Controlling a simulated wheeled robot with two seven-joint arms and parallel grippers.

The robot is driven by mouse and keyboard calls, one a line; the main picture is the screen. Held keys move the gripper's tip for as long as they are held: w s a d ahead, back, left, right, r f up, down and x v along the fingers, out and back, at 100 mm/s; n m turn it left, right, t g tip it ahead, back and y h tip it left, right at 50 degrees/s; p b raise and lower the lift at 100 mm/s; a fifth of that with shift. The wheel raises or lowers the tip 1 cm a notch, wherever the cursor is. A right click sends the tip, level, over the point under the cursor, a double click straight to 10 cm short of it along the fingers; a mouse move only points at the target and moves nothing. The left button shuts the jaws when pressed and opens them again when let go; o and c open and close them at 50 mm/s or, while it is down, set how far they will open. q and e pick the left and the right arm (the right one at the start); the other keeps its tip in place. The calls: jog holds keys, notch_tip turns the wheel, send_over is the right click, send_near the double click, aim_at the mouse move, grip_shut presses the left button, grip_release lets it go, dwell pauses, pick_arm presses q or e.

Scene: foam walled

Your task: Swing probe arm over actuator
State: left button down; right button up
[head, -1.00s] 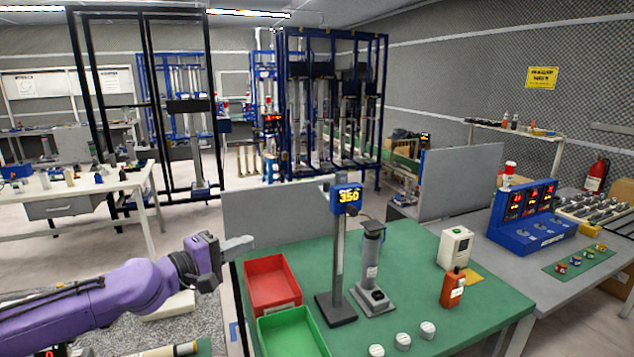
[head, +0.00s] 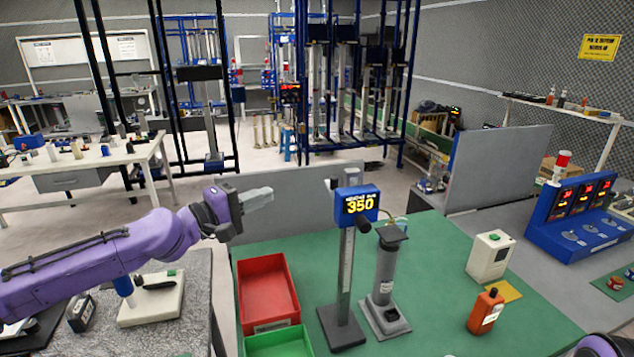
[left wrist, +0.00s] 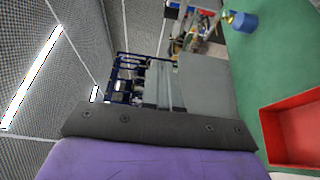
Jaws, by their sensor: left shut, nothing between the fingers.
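A gauge stand has a blue display (head: 357,204) reading 350 on a grey post with a dark base (head: 341,328). My right gripper is out of view.
On the green table (head: 430,290), a red tray (head: 266,292) and a green tray (head: 280,342) lie at the left. An orange bottle (head: 485,311) and a cream box (head: 490,257) stand at the right. A grey panel (head: 495,165) rises behind. The red tray also shows in the left wrist view (left wrist: 290,125).

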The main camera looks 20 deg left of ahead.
pick_arm(q)
jog(key=s+d+b+x, duration=0.1)
jog(key=d+b+x, duration=0.1)
jog(key=x, duration=1.1)
jog(key=shift+f, duration=0.4)
jog(key=shift+w+f, duration=0.1)
jog(key=shift+w, duration=0.1)
